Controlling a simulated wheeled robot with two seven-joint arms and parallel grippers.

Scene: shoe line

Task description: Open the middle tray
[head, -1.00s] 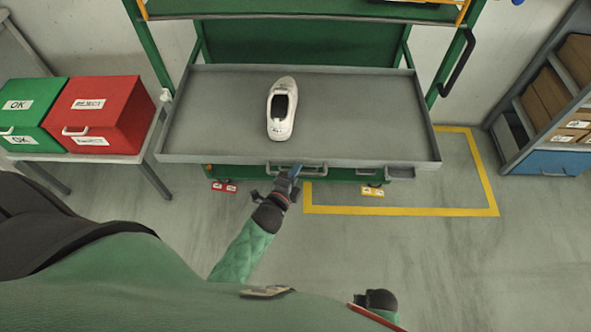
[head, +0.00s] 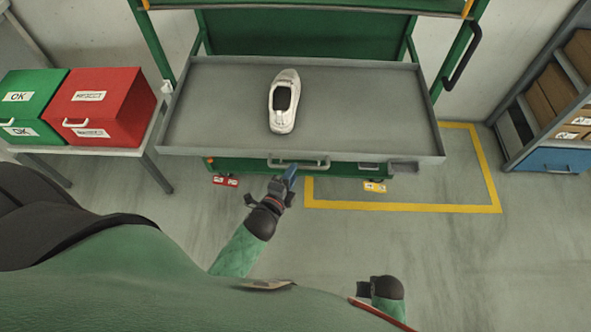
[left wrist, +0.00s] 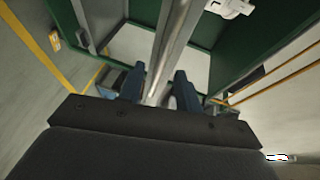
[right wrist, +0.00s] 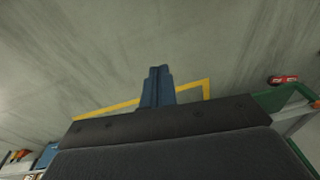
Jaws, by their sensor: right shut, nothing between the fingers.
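The grey tray (head: 345,95) extends out in front of the green rack posts, with a white shoe (head: 284,100) lying on it. A bar handle (head: 299,164) is on the tray's front edge. My left gripper (head: 291,172) is just in front of and below this handle. In the left wrist view the left gripper's fingers (left wrist: 160,85) are apart, with a metal bar (left wrist: 170,45) running through the view between them; I cannot tell whether they touch it. My right gripper (right wrist: 158,72) is shut and empty, low over the floor; its arm (head: 385,289) shows at the bottom of the head view.
A green OK box (head: 30,95) and a red reject box (head: 100,105) stand on a side table (head: 140,150) at left. A shelf with cartons (head: 557,100) stands at right. Yellow floor lines (head: 400,210) mark open floor before the rack (head: 458,50).

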